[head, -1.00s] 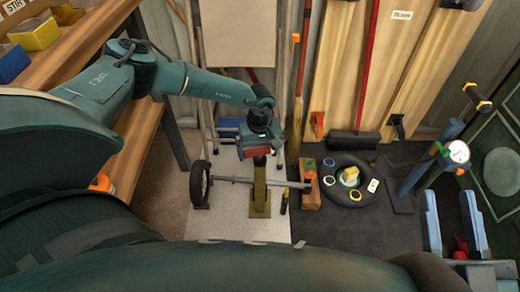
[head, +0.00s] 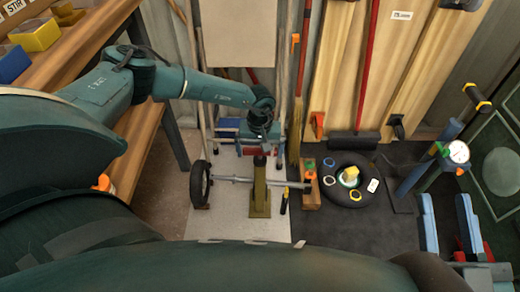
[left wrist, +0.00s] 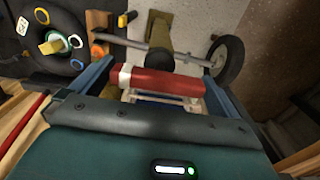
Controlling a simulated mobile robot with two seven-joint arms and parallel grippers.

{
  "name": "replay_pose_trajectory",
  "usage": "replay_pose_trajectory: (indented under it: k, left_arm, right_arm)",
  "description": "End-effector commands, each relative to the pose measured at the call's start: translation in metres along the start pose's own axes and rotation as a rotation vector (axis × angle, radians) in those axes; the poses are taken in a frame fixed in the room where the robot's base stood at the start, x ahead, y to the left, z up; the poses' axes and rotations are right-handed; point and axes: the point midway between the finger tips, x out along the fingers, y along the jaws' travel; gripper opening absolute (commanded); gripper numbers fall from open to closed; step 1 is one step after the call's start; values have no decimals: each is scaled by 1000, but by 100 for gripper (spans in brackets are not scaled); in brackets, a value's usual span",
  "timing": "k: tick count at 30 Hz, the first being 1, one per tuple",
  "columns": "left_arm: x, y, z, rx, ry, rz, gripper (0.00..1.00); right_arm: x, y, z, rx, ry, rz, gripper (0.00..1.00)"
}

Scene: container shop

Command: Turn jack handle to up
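In the head view my left gripper (head: 258,152) points down over the olive jack post (head: 260,190). A red cylinder with a whitish end, apparently the jack handle (left wrist: 165,82), lies across the gap between its blue fingers in the left wrist view. The fingers stand wide apart at the cylinder's two ends; whether they press on it I cannot tell. The jack post also shows behind it in the left wrist view (left wrist: 161,40). My right gripper (head: 447,205) is at the lower right of the head view, its blue fingers apart and empty, away from the jack.
A metal bar (head: 235,180) crosses the post, with a wheel (head: 197,182) at its left end. A black tyre (head: 340,196) with rings and small items lies to the right, beside a wooden block (head: 309,200). A broom (head: 297,130) and a shelf (head: 150,130) stand nearby.

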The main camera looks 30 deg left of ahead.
Motion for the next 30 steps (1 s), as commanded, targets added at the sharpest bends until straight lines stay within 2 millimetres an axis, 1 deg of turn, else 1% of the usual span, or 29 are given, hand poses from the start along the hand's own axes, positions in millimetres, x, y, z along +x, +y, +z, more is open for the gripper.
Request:
replay_pose_trajectory:
  k: [5, 8, 9, 10, 12, 18, 21, 25, 30]
  left_arm:
    - [-2, 0, 0, -2, 1, 1, 100]
    - [-12, 1, -1, -3, 2, 3, 100]
    - [-18, 1, -1, -3, 2, 4, 100]
    - [-24, 1, -1, -3, 2, 4, 100]
    - [-39, 1, -1, -3, 3, 3, 100]
    - [-85, 0, -1, -2, 2, 3, 100]
    - [-104, 0, 0, -1, 1, 3, 100]
    - [-121, 0, 0, -1, 1, 2, 100]
    - [-131, 0, 0, -2, 0, 0, 100]
  right_arm:
    - [1, 0, -2, -1, 3, 0, 36]
    - [3, 1, -6, 1, 0, 0, 36]
    - [4, 1, -7, 4, -6, 1, 36]
    - [2, 0, -4, 20, -28, 5, 36]
    - [-7, -6, 8, 58, -99, 15, 36]
    - [-7, -1, 5, -1, -117, 24, 36]
    - [-7, 0, 4, -24, -125, 26, 36]
    - [-9, 1, 6, -44, -138, 27, 36]
    - [-10, 2, 6, -59, -142, 27, 36]
